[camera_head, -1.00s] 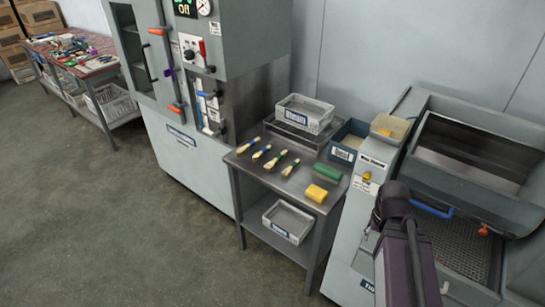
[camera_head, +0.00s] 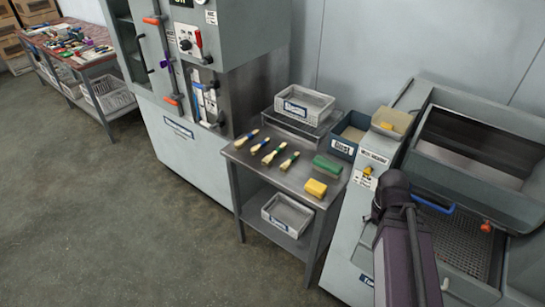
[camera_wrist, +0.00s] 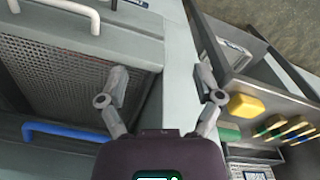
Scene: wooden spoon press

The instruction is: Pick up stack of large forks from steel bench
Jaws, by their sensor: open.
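The steel bench (camera_head: 262,178) stands in the middle of the head view. Several pale wooden bundles (camera_head: 272,155) with blue or green bands lie in a row on its top. They are too small for me to tell which is the stack of large forks. A green block (camera_head: 328,164) and a yellow block (camera_head: 315,188) lie to their right. My gripper (camera_wrist: 162,78) is open and empty in the wrist view, in front of the machine's edge. The bench items, with the yellow block (camera_wrist: 246,106) nearest, show to its right, apart from the fingers.
A grey crate (camera_head: 304,104) on a raised tray and a blue bin (camera_head: 349,135) stand behind the bench items. Another crate (camera_head: 287,214) sits on the lower shelf. A machine with a blue handle (camera_wrist: 65,132) is close to my gripper. Floor (camera_head: 120,220) is clear at left.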

